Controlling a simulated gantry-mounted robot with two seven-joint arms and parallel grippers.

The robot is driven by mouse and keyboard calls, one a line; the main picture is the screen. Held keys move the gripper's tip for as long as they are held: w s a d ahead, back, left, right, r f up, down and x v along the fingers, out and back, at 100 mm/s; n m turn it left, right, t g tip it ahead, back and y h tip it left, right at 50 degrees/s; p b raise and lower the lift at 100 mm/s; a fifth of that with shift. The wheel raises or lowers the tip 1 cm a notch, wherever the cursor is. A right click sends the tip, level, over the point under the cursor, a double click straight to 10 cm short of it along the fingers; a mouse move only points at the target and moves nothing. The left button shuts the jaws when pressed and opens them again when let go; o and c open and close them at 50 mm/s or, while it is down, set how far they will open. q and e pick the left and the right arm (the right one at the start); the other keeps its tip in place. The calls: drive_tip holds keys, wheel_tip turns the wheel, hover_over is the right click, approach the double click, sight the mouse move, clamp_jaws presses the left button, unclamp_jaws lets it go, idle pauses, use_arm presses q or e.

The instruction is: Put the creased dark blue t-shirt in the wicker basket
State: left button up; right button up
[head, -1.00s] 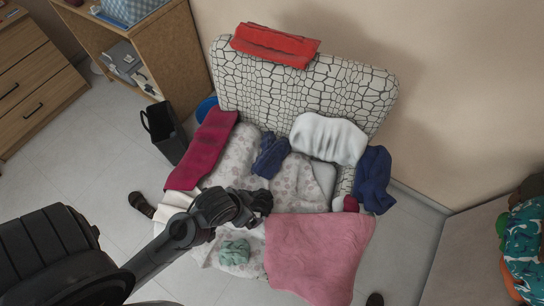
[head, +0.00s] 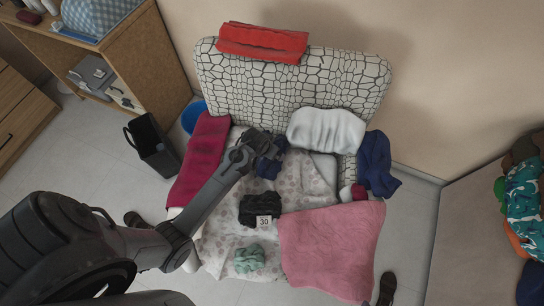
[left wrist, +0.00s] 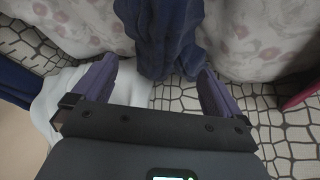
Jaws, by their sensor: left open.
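A creased dark blue garment (head: 268,167) lies crumpled on the flowered seat of the chair, near the backrest. My left gripper (head: 265,143) is over its upper end and hides part of it. In the left wrist view the dark blue cloth (left wrist: 166,42) lies between and just ahead of the open fingers (left wrist: 155,92); I cannot tell whether they touch it. A second dark blue garment (head: 376,165) hangs over the chair's right arm. I see no wicker basket. My right gripper is not in view.
On the chair lie a white cushion or cloth (head: 326,130), a dark red cloth (head: 201,158), a pink cloth (head: 332,250), a black garment (head: 260,208) and a green cloth (head: 249,258). A red cloth (head: 262,42) tops the backrest (head: 228,78). A black bag (head: 152,148) stands left.

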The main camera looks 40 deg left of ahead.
sight(268, 169)
use_arm(q)
drive_tip(key=x, duration=0.2)
drive_tip(key=shift+a+f+b, duration=0.25)
drive_tip(key=shift+f+b, duration=0.1)
drive_tip(key=b+x, duration=0.2)
drive_tip(key=x, duration=0.3)
drive_tip(key=shift+s+d, duration=0.1)
drive_tip(key=shift+s, duration=0.05)
drive_tip(key=shift+f, duration=0.2)
drive_tip(key=shift+f, duration=0.25)
drive_tip(key=shift+c, duration=0.2)
drive_tip(key=c, duration=0.9)
